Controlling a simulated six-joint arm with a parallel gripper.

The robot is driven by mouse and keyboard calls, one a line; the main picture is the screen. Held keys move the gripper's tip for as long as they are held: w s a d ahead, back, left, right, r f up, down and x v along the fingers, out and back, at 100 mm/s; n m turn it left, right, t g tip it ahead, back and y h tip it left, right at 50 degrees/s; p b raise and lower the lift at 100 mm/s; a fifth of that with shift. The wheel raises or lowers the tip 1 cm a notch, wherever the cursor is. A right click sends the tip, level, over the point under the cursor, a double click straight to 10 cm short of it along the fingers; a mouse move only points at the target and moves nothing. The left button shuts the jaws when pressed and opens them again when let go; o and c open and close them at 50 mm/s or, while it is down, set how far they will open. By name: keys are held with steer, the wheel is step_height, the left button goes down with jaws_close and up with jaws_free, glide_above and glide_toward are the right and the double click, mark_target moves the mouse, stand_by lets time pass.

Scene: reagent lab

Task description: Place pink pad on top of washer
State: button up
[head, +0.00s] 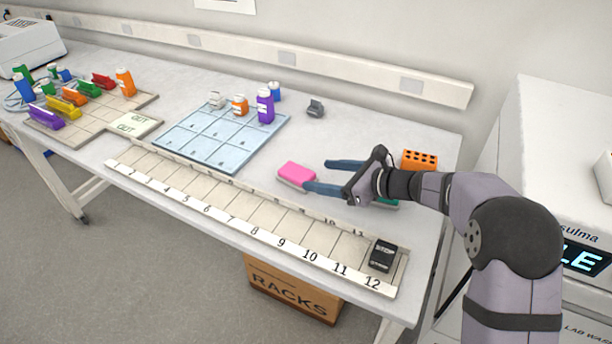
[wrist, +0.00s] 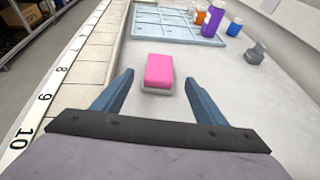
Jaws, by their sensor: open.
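The washer (head: 545,150) is the white machine at the right, with a flat top and a lit display. My arm hides part of its front.
An orange block with holes (head: 420,159) and a partly hidden teal item stand near my wrist. The numbered strip (head: 250,222) holds a black item (head: 381,255) near 12. Bottles stand on the blue grid mat (head: 187,142). A small grey item (head: 315,108) is behind.

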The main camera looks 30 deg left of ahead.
mark_target(300, 173)
steer(key=shift+f, duration=0.35)
steer(key=shift+a, duration=0.45)
steer(key=shift+w+a+f, duration=0.15)
steer(key=shift+a+f, duration=0.15)
steer(key=shift+a, duration=0.25)
steer(key=shift+a+p, duration=0.45)
steer(key=shift+p, duration=0.05)
steer(key=shift+p+x, duration=0.75)
steer(key=shift+x, duration=1.4)
steer(key=shift+r, duration=0.1)
steer(key=c, duration=1.2)
